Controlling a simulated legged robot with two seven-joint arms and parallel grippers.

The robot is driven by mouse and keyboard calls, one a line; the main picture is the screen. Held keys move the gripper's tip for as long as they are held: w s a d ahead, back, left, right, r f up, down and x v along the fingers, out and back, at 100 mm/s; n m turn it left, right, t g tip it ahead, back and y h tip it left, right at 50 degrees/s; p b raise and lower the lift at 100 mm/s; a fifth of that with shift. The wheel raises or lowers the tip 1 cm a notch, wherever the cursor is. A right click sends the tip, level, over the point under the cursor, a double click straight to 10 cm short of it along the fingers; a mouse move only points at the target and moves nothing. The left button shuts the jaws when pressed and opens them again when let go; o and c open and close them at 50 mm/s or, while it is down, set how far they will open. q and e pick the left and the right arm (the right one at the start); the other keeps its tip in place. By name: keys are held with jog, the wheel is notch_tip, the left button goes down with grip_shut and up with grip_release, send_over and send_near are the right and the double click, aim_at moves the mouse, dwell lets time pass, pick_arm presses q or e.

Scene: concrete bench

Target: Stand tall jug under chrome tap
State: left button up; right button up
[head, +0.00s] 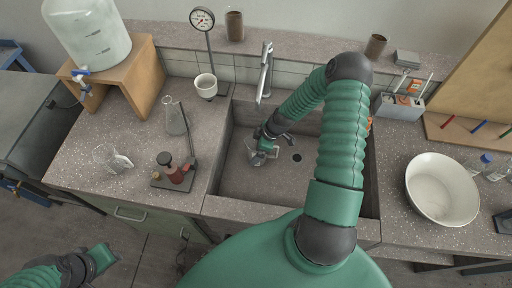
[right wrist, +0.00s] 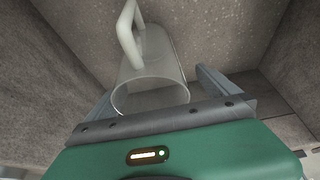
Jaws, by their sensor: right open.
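The tall jug is clear with a pale handle and stands in the sink basin (head: 230,180). In the right wrist view the jug (right wrist: 155,65) has its round rim near my palm and its handle at the upper left. In the head view the jug (head: 259,158) is small and partly covered by my right gripper (head: 264,145). The right gripper's open fingers (right wrist: 152,85) lie on either side of the jug, and no grip shows. The chrome tap (head: 265,72) stands behind the sink, its spout above the basin. My left gripper (head: 102,259) is at the lower left, away from the bench; its jaws are unclear.
On the left counter are a clear handled beaker (head: 112,158), a flask (head: 174,116) and a stand with a red-brown item (head: 176,172). A white bowl (head: 441,188) and a grey holder (head: 399,106) are at right. The drain (head: 297,157) is right of the gripper.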

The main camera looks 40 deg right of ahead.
jog(key=v, duration=0.7)
jog(key=d+v, duration=0.1)
jog(key=v, duration=0.3)
jog(key=shift+s+d+p, duration=0.1)
jog(key=shift+s+p, duration=0.05)
jog(key=shift+p, duration=0.15)
jog(key=shift+s+a+r, duration=0.1)
jog(key=shift+a+r, duration=0.15)
jog(key=shift+r, duration=0.1)
